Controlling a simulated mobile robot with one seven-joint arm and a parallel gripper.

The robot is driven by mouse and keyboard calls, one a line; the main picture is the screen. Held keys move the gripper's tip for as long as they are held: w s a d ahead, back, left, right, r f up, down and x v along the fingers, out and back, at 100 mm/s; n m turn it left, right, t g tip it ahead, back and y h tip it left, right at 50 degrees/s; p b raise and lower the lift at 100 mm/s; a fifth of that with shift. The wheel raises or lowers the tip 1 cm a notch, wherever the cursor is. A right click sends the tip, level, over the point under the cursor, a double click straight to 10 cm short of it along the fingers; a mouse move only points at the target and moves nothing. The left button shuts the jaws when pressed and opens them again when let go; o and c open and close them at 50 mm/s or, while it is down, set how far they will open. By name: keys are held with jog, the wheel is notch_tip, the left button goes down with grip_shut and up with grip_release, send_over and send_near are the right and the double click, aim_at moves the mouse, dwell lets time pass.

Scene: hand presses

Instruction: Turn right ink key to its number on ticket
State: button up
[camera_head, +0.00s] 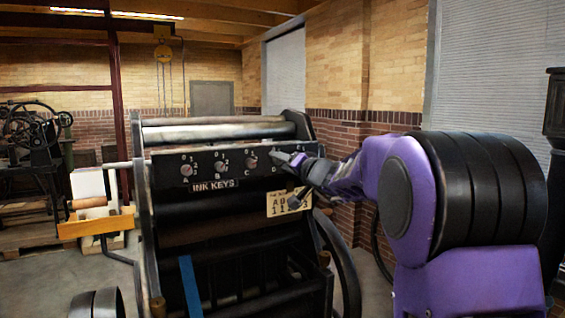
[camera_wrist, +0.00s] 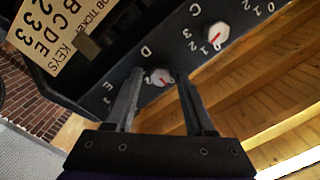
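The ink key panel (camera_head: 218,165) is a dark bar with several white round keys, letters below and small numbers above. In the wrist view, key D (camera_wrist: 160,77), with a red mark, appears between the two fingers of my gripper (camera_wrist: 161,76). The fingers are apart, with visible gaps beside D. The label E and a 3 show left of the left finger; key E itself is hidden behind that finger. In the head view my gripper (camera_head: 285,158) covers the panel's right end. The yellow ticket (camera_head: 276,205) hangs below; in the wrist view (camera_wrist: 48,45) its E column appears to read 3.
The black press (camera_head: 240,235) fills the middle, with rollers (camera_head: 215,132) above the panel. A dark clip lies over the ticket's edge in the wrist view. A wooden feed board (camera_head: 95,226) sticks out left. Open floor shows at the left.

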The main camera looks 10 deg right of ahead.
grip_shut()
jog(key=shift+m+b, duration=0.3)
jog(key=shift+b, duration=0.3)
jog(key=m+b, duration=0.2)
jog(key=shift+f+b, duration=0.2)
jog(key=shift+b, duration=0.1)
jog(key=shift+m+b, duration=0.8)
jog(key=shift+b, duration=0.1)
jog(key=shift+r+m+t+h+b, duration=0.2)
jog(key=shift+m+b, duration=0.8)
jog(key=shift+m, duration=4.1)
jog(key=shift+f+m+t+h+b, duration=0.2)
jog(key=shift+m+b, duration=0.8)
jog(key=shift+m, duration=4.1)
jog(key=shift+a+r, duration=0.1)
jog(key=shift+r, duration=0.05)
